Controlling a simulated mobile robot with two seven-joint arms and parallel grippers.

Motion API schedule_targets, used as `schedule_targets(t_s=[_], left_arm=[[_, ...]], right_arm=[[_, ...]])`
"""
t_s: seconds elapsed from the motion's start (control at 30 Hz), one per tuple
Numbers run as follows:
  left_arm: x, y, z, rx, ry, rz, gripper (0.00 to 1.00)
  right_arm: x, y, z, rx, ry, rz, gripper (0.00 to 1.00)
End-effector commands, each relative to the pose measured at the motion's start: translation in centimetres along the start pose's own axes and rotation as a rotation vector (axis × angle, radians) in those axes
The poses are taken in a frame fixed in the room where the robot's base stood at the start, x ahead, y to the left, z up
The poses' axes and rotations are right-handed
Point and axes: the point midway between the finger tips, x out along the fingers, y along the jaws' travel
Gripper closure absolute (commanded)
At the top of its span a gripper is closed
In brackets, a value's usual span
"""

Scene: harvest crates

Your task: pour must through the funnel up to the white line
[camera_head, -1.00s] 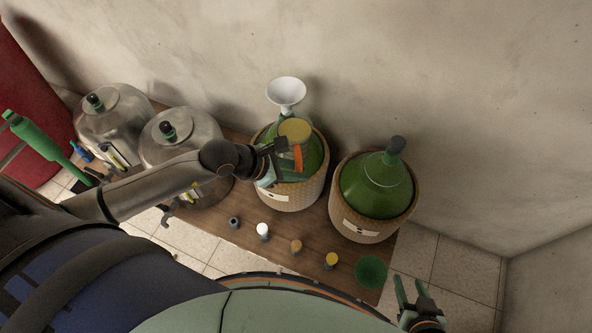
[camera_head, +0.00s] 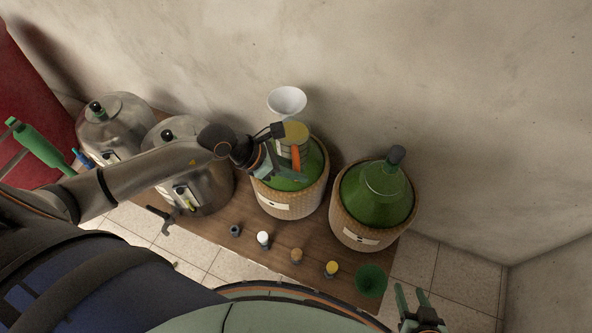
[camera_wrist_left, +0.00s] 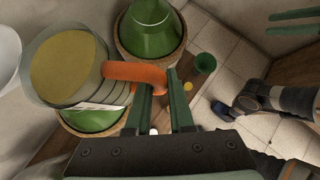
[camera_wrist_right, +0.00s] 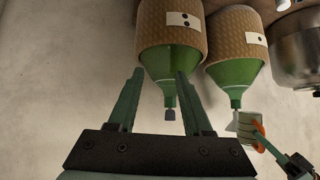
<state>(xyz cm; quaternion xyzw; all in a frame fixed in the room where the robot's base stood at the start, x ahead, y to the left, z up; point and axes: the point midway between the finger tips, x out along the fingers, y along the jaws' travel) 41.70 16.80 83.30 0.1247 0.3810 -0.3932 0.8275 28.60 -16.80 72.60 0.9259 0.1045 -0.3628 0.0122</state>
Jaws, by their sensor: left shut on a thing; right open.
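My left gripper (camera_head: 277,160) is shut on the orange handle (camera_wrist_left: 130,72) of a clear jug (camera_wrist_left: 65,65) of yellowish must. The jug (camera_head: 293,143) is in front of the left green demijohn (camera_head: 285,184), which sits in a wicker basket, and hides part of its neck and shoulder. The white funnel (camera_head: 287,98) stands at the top of that demijohn, behind the jug; its edge shows in the left wrist view (camera_wrist_left: 8,45). No pouring stream shows. My right gripper (camera_head: 416,300) is open and empty at the lower right.
A stoppered green demijohn (camera_head: 376,192) stands in a basket to the right. Two metal-grey vessels (camera_head: 185,165) stand to the left. A green cup or funnel (camera_head: 371,280) and several small stoppers (camera_head: 263,240) are on the wooden board. The wall is close behind.

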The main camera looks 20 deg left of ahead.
Motion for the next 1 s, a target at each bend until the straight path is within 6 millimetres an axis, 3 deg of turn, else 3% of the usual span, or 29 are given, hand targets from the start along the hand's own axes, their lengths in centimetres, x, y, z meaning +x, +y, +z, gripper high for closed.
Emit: schedule_targets(t_s=[0.17,0.5,0.73,1.0], left_arm=[[0.3,-0.1,0.0,0.01,-0.009,0.003,1.0],[2.2,-1.1,-1.2,0.096,-0.04,0.067,1.0],[1.8,-0.8,-1.7,0.121,-0.041,0.12,1.0],[0.2,-0.2,-0.2,0.054,-0.02,0.058,1.0]], right_arm=[[0.4,0.0,0.4,0.0,0.0,0.0,0.5],[4.1,-0.5,4.1,-0.001,-0.014,-0.019,0.5],[5.3,-1.2,3.7,-0.006,0.004,-0.038,0.5],[3.8,-0.7,1.9,-0.009,0.022,-0.023,0.5]])
